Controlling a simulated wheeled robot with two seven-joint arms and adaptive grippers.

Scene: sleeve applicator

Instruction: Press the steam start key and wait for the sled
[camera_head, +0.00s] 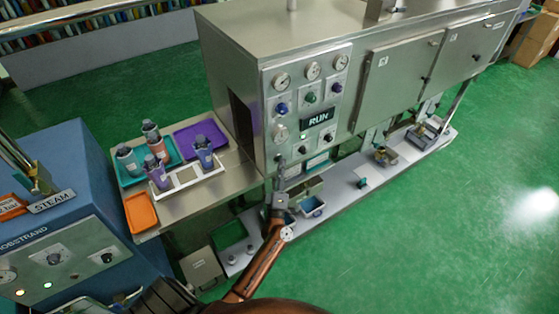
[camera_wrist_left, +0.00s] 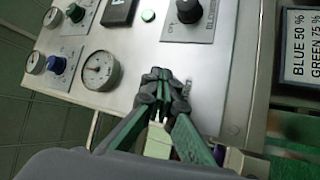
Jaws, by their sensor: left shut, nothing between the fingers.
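My left gripper (camera_head: 281,164) is shut and empty at the lower left of the steel machine's control panel (camera_head: 312,88). In the left wrist view its dark fingertips (camera_wrist_left: 161,86) are together over the panel face; whether they touch it, or what they cover, I cannot tell. The panel display (camera_head: 318,117) reads RUN. No key labelled steam start is readable. A white carrier (camera_head: 181,182) with purple cups stands on the side table; whether it is the sled I cannot tell. My right gripper is out of view.
The steel side table (camera_head: 208,195) also holds a teal tray (camera_head: 130,180), a purple tray (camera_head: 188,140) and an orange tray (camera_head: 141,213). A blue machine (camera_head: 60,222) marked STEAM stands at left. A white rail (camera_head: 345,196) runs below the panel. Green floor is clear at right.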

